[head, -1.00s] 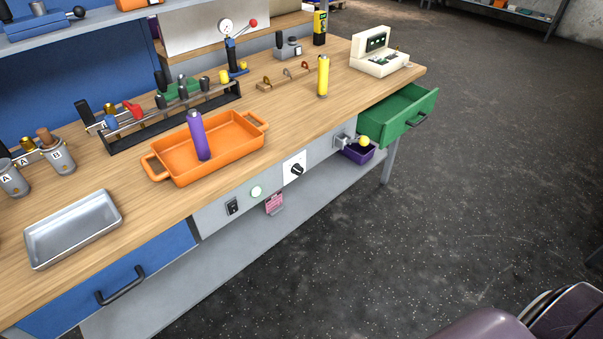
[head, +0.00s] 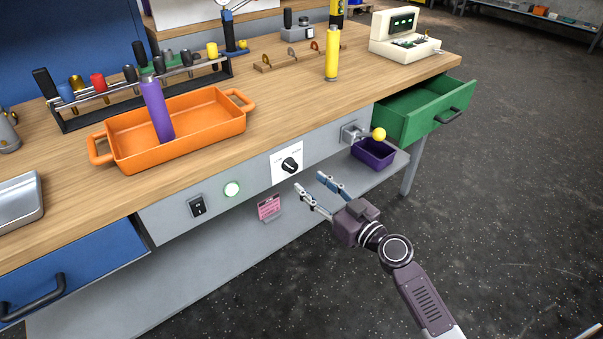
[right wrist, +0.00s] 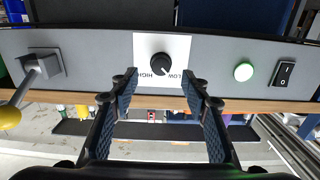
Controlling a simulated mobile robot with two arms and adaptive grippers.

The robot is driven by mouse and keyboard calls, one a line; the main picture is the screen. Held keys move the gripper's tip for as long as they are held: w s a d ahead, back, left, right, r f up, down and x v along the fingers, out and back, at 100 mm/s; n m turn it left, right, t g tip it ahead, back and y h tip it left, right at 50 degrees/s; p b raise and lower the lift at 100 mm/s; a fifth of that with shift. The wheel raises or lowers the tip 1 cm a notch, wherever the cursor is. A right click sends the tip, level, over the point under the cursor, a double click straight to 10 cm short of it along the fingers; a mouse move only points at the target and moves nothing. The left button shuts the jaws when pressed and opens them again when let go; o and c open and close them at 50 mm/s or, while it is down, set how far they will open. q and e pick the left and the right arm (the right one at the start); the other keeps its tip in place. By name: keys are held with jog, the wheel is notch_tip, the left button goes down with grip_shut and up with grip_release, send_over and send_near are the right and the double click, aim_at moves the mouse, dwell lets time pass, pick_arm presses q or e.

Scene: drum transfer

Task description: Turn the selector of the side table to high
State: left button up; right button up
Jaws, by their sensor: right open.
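The selector is a black knob (head: 290,165) on a white plate (head: 279,177) on the side table's grey front panel. In the right wrist view the knob (right wrist: 160,65) sits near the centre, with LOW and HIGH lettering upside down beside it. Which word its pointer faces is too small to tell surely. My right gripper (head: 310,181) is open and empty, in front of and just below the plate, apart from the knob. In the right wrist view its two fingers (right wrist: 160,76) stand either side of the knob's line. My left gripper is not in view.
Left of the knob are a lit green lamp (head: 232,189) and a black rocker switch (head: 197,206). Right of it a yellow-balled lever (head: 379,134) and an open green drawer (head: 424,115) stick out. A purple bin (head: 374,153) is below. Open floor lies to the right.

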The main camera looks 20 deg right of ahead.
aim_at(294, 169)
jog(key=p+x, duration=0.1)
jog(key=x, duration=0.6)
jog(key=shift+w+a+r, duration=0.15)
jog(key=shift+w+a, duration=0.05)
jog(key=shift+w, duration=0.1)
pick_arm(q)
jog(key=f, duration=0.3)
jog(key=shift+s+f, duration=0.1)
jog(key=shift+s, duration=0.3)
pick_arm(e)
jog(key=c, duration=1.2)
